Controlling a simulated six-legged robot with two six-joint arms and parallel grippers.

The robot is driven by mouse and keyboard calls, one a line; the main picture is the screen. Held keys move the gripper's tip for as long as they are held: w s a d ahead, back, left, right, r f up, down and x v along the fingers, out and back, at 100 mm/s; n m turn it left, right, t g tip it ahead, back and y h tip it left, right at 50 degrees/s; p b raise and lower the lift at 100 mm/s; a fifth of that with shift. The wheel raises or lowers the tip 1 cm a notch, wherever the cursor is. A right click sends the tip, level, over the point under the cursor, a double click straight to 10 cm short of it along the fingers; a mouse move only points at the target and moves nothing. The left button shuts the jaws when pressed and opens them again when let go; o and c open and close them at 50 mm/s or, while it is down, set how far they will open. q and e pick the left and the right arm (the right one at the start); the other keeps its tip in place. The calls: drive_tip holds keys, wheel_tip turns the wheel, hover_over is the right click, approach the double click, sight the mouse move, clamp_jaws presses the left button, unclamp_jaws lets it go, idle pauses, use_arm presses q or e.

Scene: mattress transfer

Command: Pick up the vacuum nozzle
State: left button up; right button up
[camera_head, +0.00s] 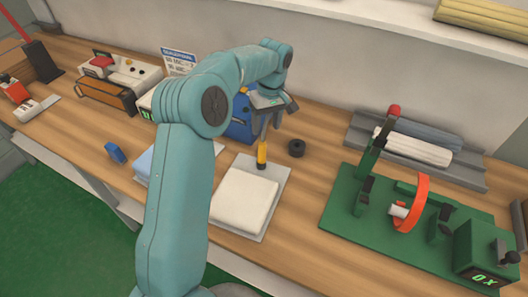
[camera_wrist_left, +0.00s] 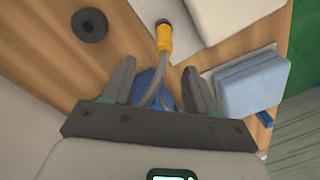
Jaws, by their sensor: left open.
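The vacuum nozzle (camera_head: 262,155) is a yellow piece with a dark tip, standing by the white block on a grey plate. It also shows in the left wrist view (camera_wrist_left: 164,38), at the top centre, with a grey hose running from it back toward my gripper. My left gripper (camera_head: 268,118) is above the nozzle, fingers pointing down. In the left wrist view its two fingers (camera_wrist_left: 158,75) are spread, with the hose in the gap between them and the nozzle beyond the tips. My right gripper is in neither view.
A white block (camera_head: 244,200) lies on the grey plate (camera_head: 274,190). A blue block (camera_wrist_left: 250,88) lies beside it. A black ring (camera_head: 297,148) sits right of the nozzle. A blue box (camera_head: 240,122) is partly behind my arm. A green fixture (camera_head: 340,212) stands at the right.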

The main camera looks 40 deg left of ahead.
sight(263, 141)
use_arm(q)
drive_tip(key=f, duration=0.1)
drive_tip(key=s+f, duration=0.1)
drive_tip(key=f, duration=0.1)
drive_tip(key=shift+s+f, duration=0.15)
drive_tip(key=shift+f, duration=0.15)
drive_tip(key=shift+s+f, duration=0.1)
drive_tip(key=shift+f, duration=0.15)
wheel_tip(263, 141, down, 5)
drive_tip(key=shift+a+r+p, duration=0.1)
drive_tip(key=shift+a+p, duration=0.05)
drive_tip(key=shift+p, duration=0.75)
drive_tip(key=shift+s+f, duration=0.1)
drive_tip(key=shift+f, duration=0.1)
drive_tip(key=shift+w+f, duration=0.1)
drive_tip(key=shift+w, duration=0.1)
drive_tip(key=c, duration=0.9)
drive_tip(key=shift+s, duration=0.2)
clamp_jaws()
drive_tip(key=shift+w, duration=0.1)
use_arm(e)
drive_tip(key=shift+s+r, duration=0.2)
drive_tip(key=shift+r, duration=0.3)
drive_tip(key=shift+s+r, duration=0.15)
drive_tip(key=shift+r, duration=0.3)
